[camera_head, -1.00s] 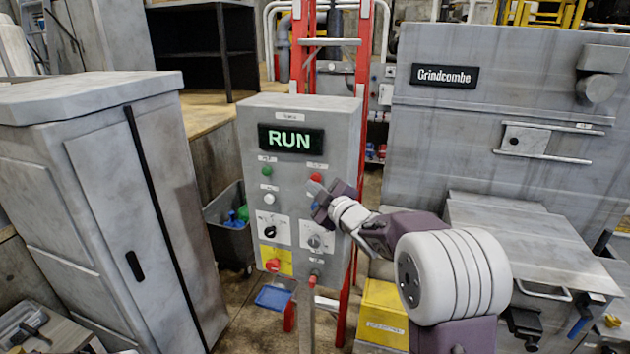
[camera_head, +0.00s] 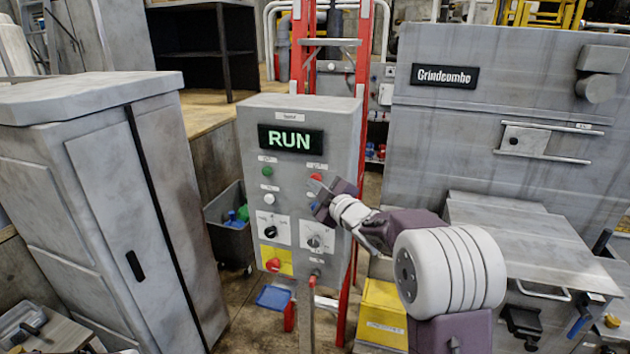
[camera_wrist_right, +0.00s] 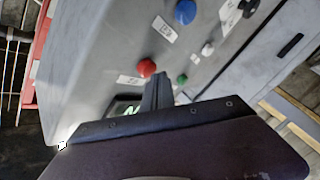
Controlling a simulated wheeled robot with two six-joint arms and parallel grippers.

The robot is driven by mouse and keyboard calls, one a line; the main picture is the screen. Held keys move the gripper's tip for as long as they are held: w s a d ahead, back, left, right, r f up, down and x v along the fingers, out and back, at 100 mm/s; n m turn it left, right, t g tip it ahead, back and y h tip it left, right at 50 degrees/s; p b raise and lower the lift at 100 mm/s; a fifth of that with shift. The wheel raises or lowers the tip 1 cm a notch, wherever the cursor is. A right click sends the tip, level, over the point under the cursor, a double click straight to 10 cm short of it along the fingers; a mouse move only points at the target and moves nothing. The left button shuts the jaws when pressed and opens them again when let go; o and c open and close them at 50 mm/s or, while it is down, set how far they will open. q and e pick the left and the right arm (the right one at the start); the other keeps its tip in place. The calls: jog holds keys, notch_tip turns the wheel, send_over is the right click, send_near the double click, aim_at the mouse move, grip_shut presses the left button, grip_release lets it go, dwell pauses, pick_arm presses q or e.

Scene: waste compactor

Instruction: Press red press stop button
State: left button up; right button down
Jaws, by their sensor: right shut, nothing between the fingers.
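A grey control box (camera_head: 300,112) stands upright with a lit green RUN display (camera_head: 290,138). A red button (camera_head: 315,178) sits below the display's right end, beneath a small label. My right gripper (camera_head: 320,198) is shut and empty, close in front of the panel just below this button. In the right wrist view the red button (camera_wrist_right: 147,68) shows right beside the shut fingertips (camera_wrist_right: 160,82). I cannot tell whether they touch. My left gripper is not in view.
The panel also has a green button (camera_head: 267,171), a white button (camera_head: 268,199), a black knob (camera_head: 269,227) and a red knob on a yellow plate (camera_head: 273,264). A blue button (camera_wrist_right: 185,11) shows in the wrist view. A grey cabinet (camera_head: 150,200) stands left, the Grindcombe machine (camera_head: 440,120) right.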

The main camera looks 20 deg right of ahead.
jog(key=shift+w+d, duration=0.3)
jog(key=shift+w, duration=0.1)
dwell(0.4)
jog(key=shift+a, duration=0.1)
jog(key=shift+s+a+b, duration=0.45)
jog(key=shift+s+b, duration=0.1)
jog(key=shift+s, duration=0.25)
jog(key=s+a+b, duration=0.1)
jog(key=s, duration=0.1)
jog(key=s+a+b, duration=0.1)
jog(key=s+b, duration=0.1)
jog(key=shift+a, duration=0.4)
